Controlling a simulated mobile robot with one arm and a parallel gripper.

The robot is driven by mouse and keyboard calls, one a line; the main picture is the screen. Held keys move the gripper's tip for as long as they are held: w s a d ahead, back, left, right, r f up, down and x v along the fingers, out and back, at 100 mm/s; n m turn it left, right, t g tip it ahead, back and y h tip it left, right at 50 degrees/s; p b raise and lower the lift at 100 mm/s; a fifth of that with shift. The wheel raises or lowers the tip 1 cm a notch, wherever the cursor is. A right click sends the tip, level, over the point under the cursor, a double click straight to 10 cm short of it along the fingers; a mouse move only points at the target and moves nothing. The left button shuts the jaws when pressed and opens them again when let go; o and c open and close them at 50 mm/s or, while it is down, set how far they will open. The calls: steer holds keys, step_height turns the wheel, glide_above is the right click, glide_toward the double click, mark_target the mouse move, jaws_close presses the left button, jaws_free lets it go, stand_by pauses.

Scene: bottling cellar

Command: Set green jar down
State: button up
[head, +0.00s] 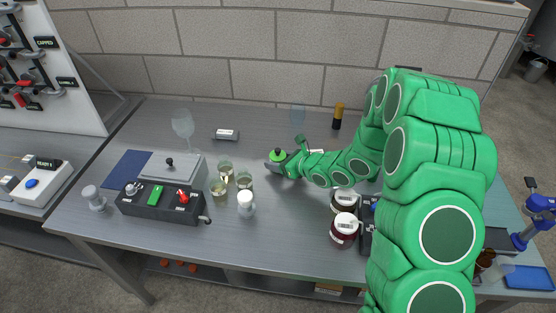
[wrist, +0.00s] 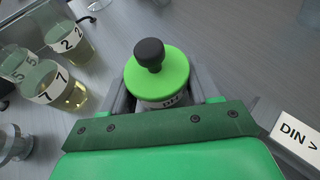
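The green jar (head: 277,154) has a bright green lid with a black knob and a pale labelled body. In the head view it is upright near the middle of the grey bench (head: 300,240). My gripper (head: 276,164) is around the jar, and my arm reaches in from the right. In the wrist view the green jar (wrist: 157,75) sits between the two grey fingers, which close on its body below the lid. Its base is hidden, so I cannot tell whether it touches the bench.
A black device (head: 160,203) is farther left. A dark amber bottle (head: 338,116) stands behind; dark red jars (head: 343,231) stand to the right.

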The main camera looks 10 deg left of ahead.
steer(key=o, duration=0.4)
steer(key=shift+r, duration=0.1)
steer(key=v, duration=1.2)
steer(key=shift+r, duration=0.1)
